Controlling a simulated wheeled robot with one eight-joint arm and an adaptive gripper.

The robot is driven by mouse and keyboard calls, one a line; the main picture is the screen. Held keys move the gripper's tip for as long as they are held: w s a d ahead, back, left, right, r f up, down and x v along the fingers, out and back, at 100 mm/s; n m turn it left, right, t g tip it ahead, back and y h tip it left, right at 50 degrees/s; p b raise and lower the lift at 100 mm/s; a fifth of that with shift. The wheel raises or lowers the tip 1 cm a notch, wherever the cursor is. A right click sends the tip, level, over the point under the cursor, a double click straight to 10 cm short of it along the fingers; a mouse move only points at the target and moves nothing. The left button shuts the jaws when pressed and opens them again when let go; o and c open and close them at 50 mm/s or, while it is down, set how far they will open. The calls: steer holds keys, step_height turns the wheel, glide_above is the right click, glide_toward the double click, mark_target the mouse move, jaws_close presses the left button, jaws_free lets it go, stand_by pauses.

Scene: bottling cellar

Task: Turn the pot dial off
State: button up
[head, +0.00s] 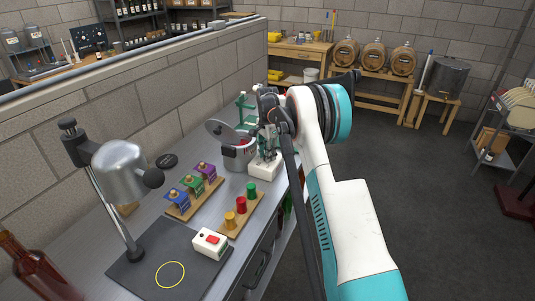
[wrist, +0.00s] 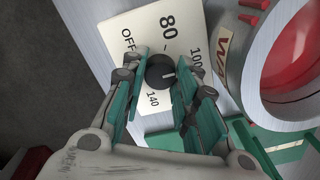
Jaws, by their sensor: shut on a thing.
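The dial (wrist: 160,72) is a black round knob with a white mark, on a cream plate (wrist: 186,24) printed OFF, 80, 100 and 140. In the wrist view the mark points right, roughly toward the 100 side and away from OFF. My gripper (wrist: 160,78) has its teal fingers on both sides of the knob, shut on it. The pot (wrist: 249,50) is beside the plate, with red inside its round rim. In the head view the pot (head: 236,157) stands on the bench, left of my gripper (head: 262,152); the dial is hidden there.
Blocks of coloured padlock-like pieces (head: 189,187) and coloured pegs (head: 241,206) stand in front of the pot. A lamp (head: 122,168), a red-button box (head: 209,242) and a red bottle (head: 35,268) are nearer. A wall (head: 150,110) runs along the bench's left side.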

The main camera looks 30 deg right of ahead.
steer(key=shift+n, duration=0.4)
steer(key=n, duration=1)
steer(key=shift+n+p, duration=0.3)
steer(key=shift+n, duration=0.1)
steer(key=n, duration=0.6)
steer(key=shift+n, duration=0.3)
steer(key=n, duration=0.5)
steer(key=shift+n, duration=0.3)
steer(key=o, duration=1.1)
